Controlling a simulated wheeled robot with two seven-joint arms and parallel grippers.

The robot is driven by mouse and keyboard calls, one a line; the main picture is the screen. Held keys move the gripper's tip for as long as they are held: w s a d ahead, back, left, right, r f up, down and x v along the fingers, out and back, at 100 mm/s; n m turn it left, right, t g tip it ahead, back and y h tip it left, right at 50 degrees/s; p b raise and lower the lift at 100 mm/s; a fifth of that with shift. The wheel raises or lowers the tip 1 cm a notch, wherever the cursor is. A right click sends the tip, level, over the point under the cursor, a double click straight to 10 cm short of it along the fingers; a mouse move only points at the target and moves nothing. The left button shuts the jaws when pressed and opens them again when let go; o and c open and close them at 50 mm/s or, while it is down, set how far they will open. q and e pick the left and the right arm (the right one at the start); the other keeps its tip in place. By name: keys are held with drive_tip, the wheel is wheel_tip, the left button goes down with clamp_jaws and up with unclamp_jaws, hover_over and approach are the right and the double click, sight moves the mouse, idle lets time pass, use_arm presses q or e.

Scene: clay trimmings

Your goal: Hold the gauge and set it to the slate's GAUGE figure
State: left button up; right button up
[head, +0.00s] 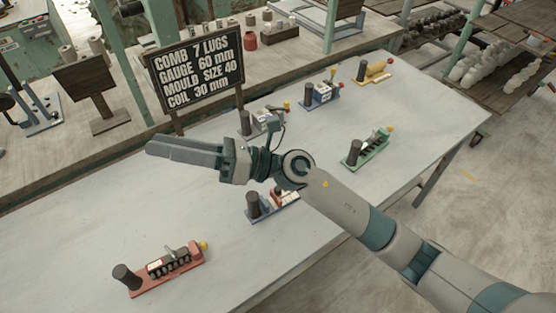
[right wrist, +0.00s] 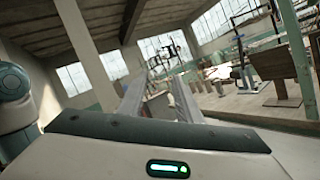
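The slate (head: 196,73) stands on two posts at the back of the table and reads COMB 7 LUGS, GAUGE 60 mm, MOULD SIZE 40, COIL 30 mm. Several small devices with dark upright cylinders stand on the table: red (head: 166,271), green (head: 367,148), yellow (head: 374,72), blue at the back (head: 320,94), grey (head: 262,122), and another blue-based one (head: 254,214) partly hidden by my right arm. I cannot tell which is the gauge. My right gripper (head: 150,147) hovers above the table, pointing left, empty; its fingers show a gap in the right wrist view (right wrist: 158,105). My left gripper is out of view.
A green post (head: 120,50) rises behind the table. Shelves with pale objects stand at far right.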

wheel_tip(320, 180, down, 14)
drive_tip(key=s+d+n+g+h, duration=0.15)
drive_tip(key=n+g+h, duration=0.35)
drive_tip(key=n+h, duration=0.55)
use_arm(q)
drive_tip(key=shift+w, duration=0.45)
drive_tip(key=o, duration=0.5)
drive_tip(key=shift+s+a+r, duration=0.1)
use_arm(e)
drive_tip(key=w+d+f+n+t+h, duration=0.2)
drive_tip(key=w+d+h, duration=0.3)
drive_tip(key=d, duration=0.4)
drive_tip(key=w+d+f+n+t+h, duration=0.2)
drive_tip(key=w+d+f+h, duration=0.1)
drive_tip(key=w+d+h, duration=0.3)
drive_tip(key=shift+w+d+f+t, duration=0.3)
drive_tip(key=shift+w+d, duration=0.9)
drive_tip(key=shift+d, duration=0.45)
